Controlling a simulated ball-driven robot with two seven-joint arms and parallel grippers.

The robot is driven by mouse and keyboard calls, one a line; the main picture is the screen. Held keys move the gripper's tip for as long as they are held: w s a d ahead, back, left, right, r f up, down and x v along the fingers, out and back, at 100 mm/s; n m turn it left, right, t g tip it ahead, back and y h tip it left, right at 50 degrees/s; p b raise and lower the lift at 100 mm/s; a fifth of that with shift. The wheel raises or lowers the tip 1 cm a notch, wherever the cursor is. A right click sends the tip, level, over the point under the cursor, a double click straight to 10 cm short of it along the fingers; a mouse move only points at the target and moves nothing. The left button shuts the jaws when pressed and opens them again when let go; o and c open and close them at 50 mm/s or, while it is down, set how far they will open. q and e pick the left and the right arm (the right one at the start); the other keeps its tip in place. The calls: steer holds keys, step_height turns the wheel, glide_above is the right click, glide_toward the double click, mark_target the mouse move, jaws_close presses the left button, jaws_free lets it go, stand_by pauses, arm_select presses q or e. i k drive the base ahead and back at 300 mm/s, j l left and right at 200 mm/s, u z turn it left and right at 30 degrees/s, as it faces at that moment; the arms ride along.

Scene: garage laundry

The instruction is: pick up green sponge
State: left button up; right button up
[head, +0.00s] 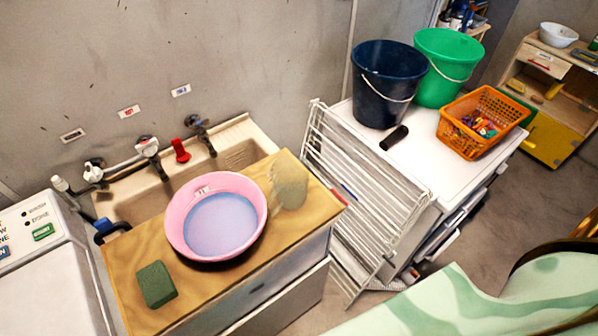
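The green sponge (156,284) is a dark green block. It lies flat on the near left part of the wooden board (130,249) beside the sink. A pink basin (176,218) with bluish contents stands on the same board, to the right of the sponge and apart from it. Nothing covers the sponge. Neither of my grippers shows in the head view.
A pale, blurry object (290,180) stands right of the basin. Taps (148,147) line the sink behind. A white drying rack (365,180) leans right of the counter. A mint-green patterned surface (440,305) fills the lower right. The board between sponge and basin is narrow.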

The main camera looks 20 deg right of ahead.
mark_target(158, 289)
steer(key=u, duration=0.8)
